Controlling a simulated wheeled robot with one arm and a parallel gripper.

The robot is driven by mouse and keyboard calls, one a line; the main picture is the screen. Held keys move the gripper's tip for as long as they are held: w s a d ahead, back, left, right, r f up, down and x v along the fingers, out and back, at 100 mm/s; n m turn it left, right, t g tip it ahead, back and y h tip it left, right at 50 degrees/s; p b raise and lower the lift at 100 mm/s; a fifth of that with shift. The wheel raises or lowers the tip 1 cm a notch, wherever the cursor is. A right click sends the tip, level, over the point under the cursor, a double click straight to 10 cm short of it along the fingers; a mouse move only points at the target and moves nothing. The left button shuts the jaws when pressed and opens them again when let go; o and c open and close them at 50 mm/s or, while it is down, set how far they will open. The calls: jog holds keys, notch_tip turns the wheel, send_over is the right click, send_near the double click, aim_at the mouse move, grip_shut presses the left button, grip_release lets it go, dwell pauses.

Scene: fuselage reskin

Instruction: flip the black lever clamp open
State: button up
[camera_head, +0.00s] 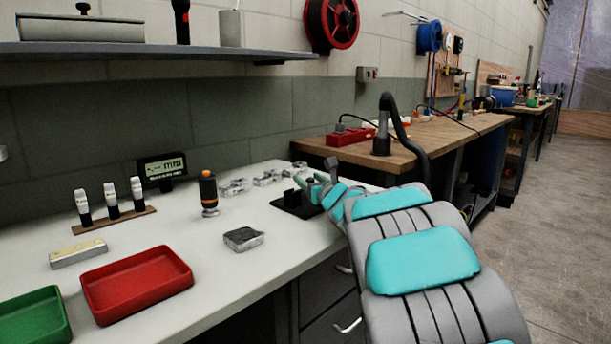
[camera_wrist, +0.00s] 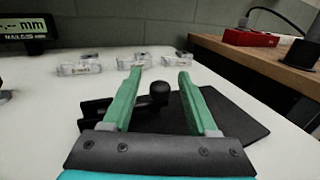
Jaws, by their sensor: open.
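The black lever clamp (camera_wrist: 100,106) is on a dark square base plate (camera_wrist: 232,112) on the white bench. Its round black knob (camera_wrist: 159,88) shows between my fingers in the wrist view. My gripper (camera_wrist: 160,76) is open, with one green finger on each side of the knob. I cannot tell whether either finger touches it. In the head view my gripper (camera_head: 308,181) is above the base plate (camera_head: 292,207), and my arm and wrist hide part of the clamp.
A digital display (camera_head: 162,168), small clear blocks (camera_head: 236,187), an orange-black tool (camera_head: 209,194) and a metal block (camera_head: 243,238) are on the bench. Red (camera_head: 136,303) and green (camera_head: 34,318) trays lie front left. A wooden bench (camera_head: 420,146) adjoins on the right.

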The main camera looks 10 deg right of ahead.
jog(key=shift+x, duration=1.3)
grip_shut()
dwell(0.5)
